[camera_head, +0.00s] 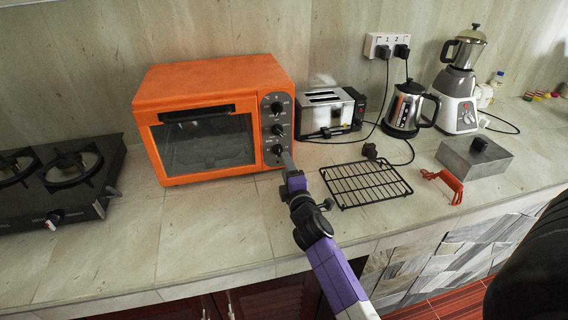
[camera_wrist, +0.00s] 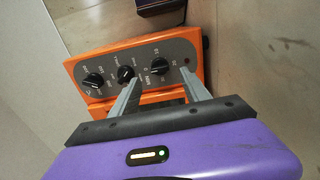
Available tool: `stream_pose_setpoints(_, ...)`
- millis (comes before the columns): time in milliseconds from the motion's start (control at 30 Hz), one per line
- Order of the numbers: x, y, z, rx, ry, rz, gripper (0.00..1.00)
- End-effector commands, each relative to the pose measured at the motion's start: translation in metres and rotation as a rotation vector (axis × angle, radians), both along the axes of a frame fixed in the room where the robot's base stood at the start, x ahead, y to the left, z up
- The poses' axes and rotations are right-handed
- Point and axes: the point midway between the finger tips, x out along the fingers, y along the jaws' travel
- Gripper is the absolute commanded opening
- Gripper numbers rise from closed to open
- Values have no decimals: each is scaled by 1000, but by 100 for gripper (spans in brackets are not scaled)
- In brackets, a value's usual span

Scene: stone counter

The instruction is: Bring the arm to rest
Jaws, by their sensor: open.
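My arm reaches over the counter from the lower right in the head view. My gripper (camera_head: 287,162) is just in front of the lower right part of the orange toaster oven (camera_head: 215,75), near its lowest knob. In the wrist view my gripper (camera_wrist: 160,90) has its two grey fingers apart with nothing held between them. The oven's dark control panel (camera_wrist: 122,74) with its knobs lies just beyond the fingertips. I cannot tell whether a fingertip touches the panel. The oven door is shut.
A black wire rack (camera_head: 364,184) lies right of my gripper, with a red handle-like tool (camera_head: 445,184) and a metal box (camera_head: 474,157) beyond. A toaster (camera_head: 328,110), kettle (camera_head: 408,108) and blender (camera_head: 461,85) stand behind. A gas stove (camera_head: 60,185) is left. Counter front is clear.

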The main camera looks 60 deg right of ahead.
Motion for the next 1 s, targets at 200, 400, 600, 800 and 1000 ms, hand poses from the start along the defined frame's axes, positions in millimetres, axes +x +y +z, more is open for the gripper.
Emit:
stream_pose_setpoints(200, -4, 5, 0, 0, 0, 0, 55)
stream_pose_setpoints(400, -4, 5, 0, -1, 1, 0, 55)
stream_pose_setpoints(600, -4, 5, 0, -1, 1, 0, 55)
stream_pose_setpoints(800, -3, 5, 1, 17, -24, 3, 55)
stream_pose_setpoints(1000, 1, 28, 36, 155, -292, 85, 55)
